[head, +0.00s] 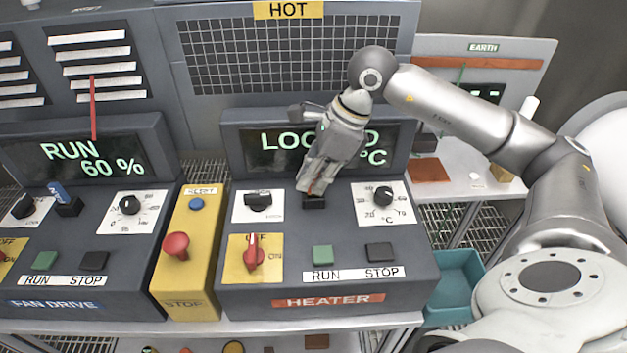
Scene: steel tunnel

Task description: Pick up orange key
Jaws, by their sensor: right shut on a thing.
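My right gripper (308,190) comes in from the right and points down at the heater panel (335,285). It is shut on the orange key (311,188), of which only a small orange-red bit shows between the fingertips. The key is right above a black key socket (314,202) in the panel, between two white dial plates. The fingers hide most of the key, and I cannot tell whether it is still in the socket. My left gripper is not in view.
The heater display (280,150) is partly hidden behind my right gripper. Left are a yellow stop box with a red knob (175,244) and the fan drive panel, with a blue-tagged key (62,195). A teal bin (455,285) stands to the right.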

